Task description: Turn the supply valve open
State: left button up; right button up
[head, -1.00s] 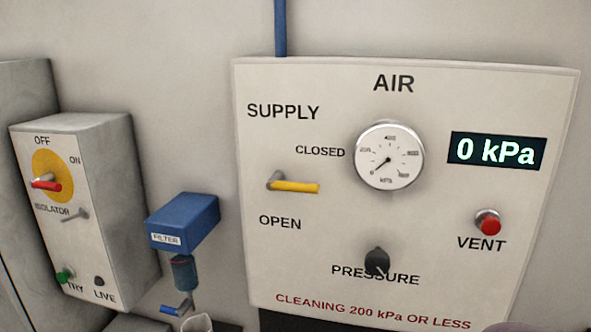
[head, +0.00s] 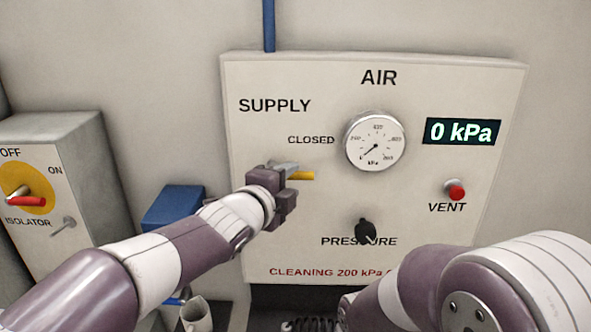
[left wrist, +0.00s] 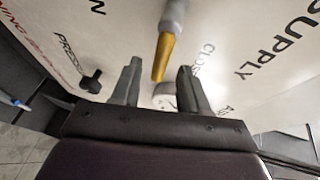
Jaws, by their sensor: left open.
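The supply valve's yellow lever (head: 302,175) lies level on the AIR panel (head: 480,100), pointing right below the CLOSED label. My left gripper (head: 290,169) is at the lever in the head view and hides its pivot. In the left wrist view, the lever (left wrist: 163,58) shows between the two spread fingers of that gripper (left wrist: 158,78). The gripper is open; I cannot tell whether a finger touches the lever. The OPEN label is hidden behind my left arm. My right arm shows at the lower right, its gripper out of view.
The round gauge (head: 375,142) and the display (head: 462,131), reading 0 kPa, are right of the lever. The black pressure knob (head: 365,231) and red vent button (head: 456,191) are lower right. The isolator box (head: 85,150) and blue filter (head: 172,206) stand left.

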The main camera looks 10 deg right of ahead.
aim_at(294, 177)
pick_arm(q)
jog(key=p+x, duration=0.1)
jog(key=x, duration=0.3)
jog(key=shift+r, duration=0.1)
jog(key=shift+w+d, duration=0.15)
jog(key=shift+d, duration=0.15)
jog(key=shift+a, duration=0.1)
jog(key=shift+a, duration=0.1)
grip_shut()
